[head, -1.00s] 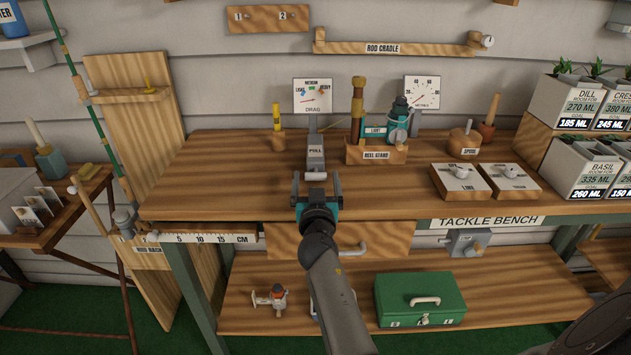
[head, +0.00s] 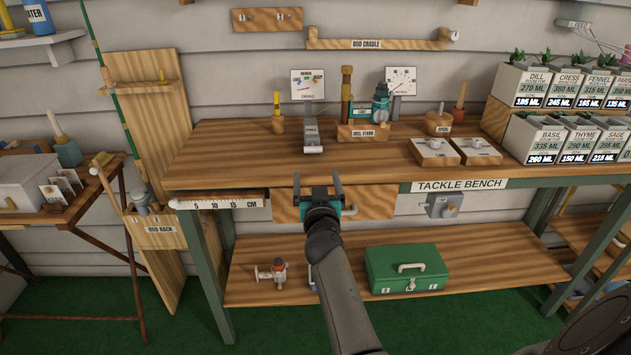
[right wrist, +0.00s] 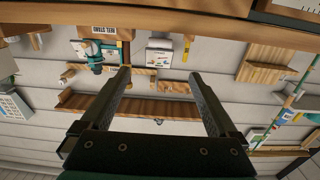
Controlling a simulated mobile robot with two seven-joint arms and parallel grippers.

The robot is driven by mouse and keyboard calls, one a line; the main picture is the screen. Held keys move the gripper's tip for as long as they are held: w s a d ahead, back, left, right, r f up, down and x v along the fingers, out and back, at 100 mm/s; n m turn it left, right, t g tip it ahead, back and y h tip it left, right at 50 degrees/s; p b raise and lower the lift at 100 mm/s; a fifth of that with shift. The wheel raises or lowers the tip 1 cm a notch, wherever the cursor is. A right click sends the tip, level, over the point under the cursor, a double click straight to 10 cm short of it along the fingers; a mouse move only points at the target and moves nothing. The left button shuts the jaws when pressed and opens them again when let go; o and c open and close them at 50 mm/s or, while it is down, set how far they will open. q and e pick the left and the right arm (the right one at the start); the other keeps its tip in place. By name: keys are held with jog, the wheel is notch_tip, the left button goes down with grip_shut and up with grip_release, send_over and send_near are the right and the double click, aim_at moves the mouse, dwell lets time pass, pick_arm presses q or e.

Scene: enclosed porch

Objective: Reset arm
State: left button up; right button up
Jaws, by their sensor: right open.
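My right gripper (head: 318,182) is in front of the tackle bench (head: 230,150), by the drawer below its top's front edge. Its two fingers stand apart with nothing between them. In the right wrist view the open fingers (right wrist: 163,82) also show empty, with the wall and shelves beyond them. The grey PULL lever (head: 313,130) of the drag gauge (head: 308,84) stands on the bench top, apart from and beyond the fingers. My left gripper does not show.
The reel stand (head: 362,132), two switch boxes (head: 435,153) and planters (head: 540,140) stand on the bench. A drawer (head: 285,207) is behind my gripper. A green tackle box (head: 408,270) sits on the lower shelf. Green floor in front is clear.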

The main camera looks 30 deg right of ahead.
jog(key=shift+f, duration=0.15)
dwell(0.4)
jog(key=s+a+f+n+g+y, duration=0.2)
jog(key=s+a+f, duration=0.2)
jog(key=f, duration=0.6)
jog(key=s+a+f+n+g+y, duration=0.1)
jog(key=s+a+f+g+y, duration=0.2)
jog(key=f, duration=0.8)
jog(key=s+a+f+n+g+y, duration=0.15)
jog(key=s+a+f, duration=0.35)
jog(key=f, duration=0.5)
jog(key=s+a+f+n+g+y, duration=0.2)
jog(key=s+a+f+g, duration=0.1)
jog(key=s+f, duration=1.05)
jog(key=s+f+n+g, duration=0.1)
jog(key=s+f+g, duration=0.1)
jog(key=s, duration=1)
jog(key=s+f+n+g, duration=0.1)
jog(key=s+f+g, duration=0.1)
jog(key=s, duration=1.1)
jog(key=shift+a+f+g, duration=0.35)
jog(key=shift+a+f, duration=0.1)
jog(key=shift+f, duration=0.05)
